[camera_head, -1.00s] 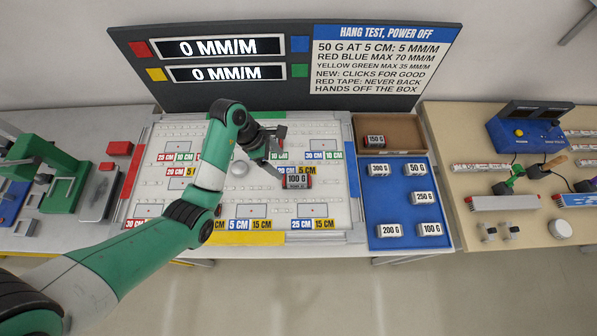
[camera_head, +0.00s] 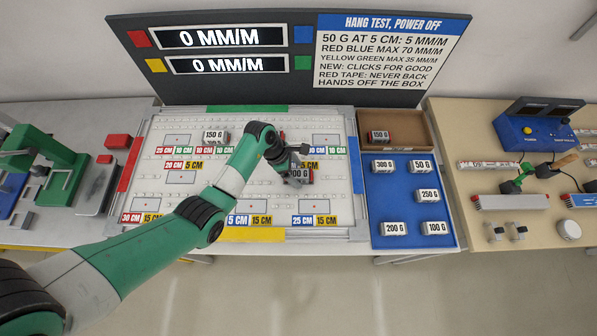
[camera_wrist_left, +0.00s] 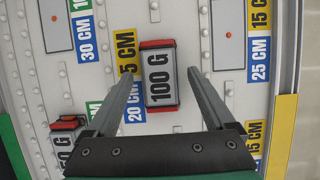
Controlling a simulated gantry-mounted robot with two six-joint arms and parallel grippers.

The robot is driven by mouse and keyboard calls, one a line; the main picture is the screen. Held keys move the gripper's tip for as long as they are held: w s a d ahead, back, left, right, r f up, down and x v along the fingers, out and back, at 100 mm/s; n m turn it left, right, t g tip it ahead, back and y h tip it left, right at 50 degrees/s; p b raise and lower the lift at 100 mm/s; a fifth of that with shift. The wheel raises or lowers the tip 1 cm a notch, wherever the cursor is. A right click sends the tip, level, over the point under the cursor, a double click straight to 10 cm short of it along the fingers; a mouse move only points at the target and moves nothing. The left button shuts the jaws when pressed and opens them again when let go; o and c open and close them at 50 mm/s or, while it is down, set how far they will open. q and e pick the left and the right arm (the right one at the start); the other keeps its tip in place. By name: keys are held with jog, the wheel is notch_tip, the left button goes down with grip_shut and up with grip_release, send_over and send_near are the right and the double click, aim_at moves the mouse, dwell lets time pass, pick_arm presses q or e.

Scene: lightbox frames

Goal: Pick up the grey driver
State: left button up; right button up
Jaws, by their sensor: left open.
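My left gripper (camera_head: 297,163) is over the right half of the white board (camera_head: 160,205). In the left wrist view the open fingers (camera_wrist_left: 164,78) lie either side of a 100 G block (camera_wrist_left: 160,75), with a gap on each side. The block is grey with red ends and a white label; in the head view it is partly hidden by the gripper (camera_head: 300,178). I cannot make out a grey driver for sure. My right gripper is not in view.
A blue tray (camera_head: 384,210) holds several weight blocks; a brown box (camera_head: 405,128) behind it holds a 150 G block. Another 150 G block (camera_head: 214,136) stands on the board. A display panel (camera_head: 300,85) stands behind. A blue device (camera_head: 530,125) sits on the wooden bench (camera_head: 470,235).

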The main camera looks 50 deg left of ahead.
pick_arm(q)
jog(key=shift+f, duration=0.15)
dwell(0.6)
jog(key=shift+c, duration=0.3)
grip_shut()
